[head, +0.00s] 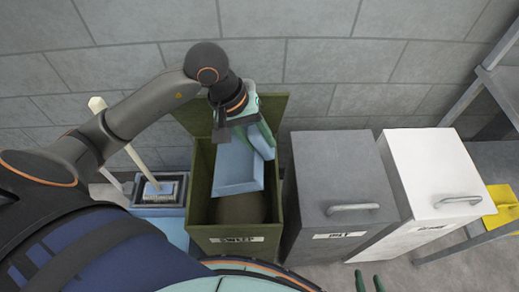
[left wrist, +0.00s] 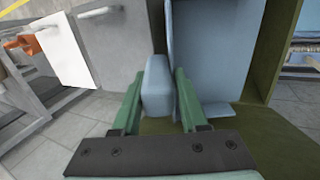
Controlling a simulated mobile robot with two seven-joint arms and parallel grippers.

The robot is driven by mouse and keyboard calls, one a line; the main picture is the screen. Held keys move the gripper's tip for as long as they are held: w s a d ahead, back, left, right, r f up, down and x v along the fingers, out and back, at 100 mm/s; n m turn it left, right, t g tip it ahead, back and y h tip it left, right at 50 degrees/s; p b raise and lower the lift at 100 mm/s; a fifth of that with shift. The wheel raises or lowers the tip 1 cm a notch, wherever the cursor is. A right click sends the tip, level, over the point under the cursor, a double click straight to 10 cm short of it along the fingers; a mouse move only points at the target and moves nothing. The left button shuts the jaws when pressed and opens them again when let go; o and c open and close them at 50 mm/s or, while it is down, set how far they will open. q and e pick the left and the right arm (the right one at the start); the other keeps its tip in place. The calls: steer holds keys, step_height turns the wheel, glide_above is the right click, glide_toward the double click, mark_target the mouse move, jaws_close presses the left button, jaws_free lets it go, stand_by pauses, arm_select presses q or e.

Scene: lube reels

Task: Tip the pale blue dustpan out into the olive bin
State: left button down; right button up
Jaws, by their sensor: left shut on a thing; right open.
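The olive bin (head: 200,215) stands against the wall with its lid raised and a label on its front. A rounded brown mass shows inside it. The pale blue dustpan (head: 236,170) is over the bin's opening, its pan sloping down towards the front; I see no debris on its visible face. My left gripper (head: 264,138) is shut on the dustpan's handle, which shows between the green fingers in the left wrist view (left wrist: 157,95). The pan (left wrist: 208,60) is beside the handle there. Only the fingertips of my right gripper (head: 370,284) show at the bottom edge, apart and empty.
A dark grey bin (head: 335,180) and a white bin (head: 430,170), both with lids shut, stand to the right. A blue mop bucket (head: 160,192) with a pale handle stands left. A metal frame and a yellow object (head: 503,207) are at far right.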

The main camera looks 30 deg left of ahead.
arm_select(q)
step_height(320, 180, up, 4)
steer(key=g+y+p, duration=0.1)
steer(key=y+p, duration=0.1)
steer(key=p, duration=0.3)
steer(key=shift+w+g+y, duration=0.1)
steer(key=shift+g+y, duration=0.2)
steer(key=shift+y, duration=0.1)
steer(key=shift+f+y+b, duration=0.2)
steer(key=shift+y+b, duration=0.1)
steer(key=shift+b, duration=0.2)
steer(key=shift+r+g+y, duration=0.2)
steer(key=shift+g+y, duration=0.1)
arm_select(e)
step_height(320, 180, up, 5)
steer(key=shift+a+r, duration=0.1)
steer(key=shift+r, duration=0.05)
arm_select(q)
steer(key=shift+s, duration=0.25)
arm_select(e)
steer(key=shift+s, duration=0.1)
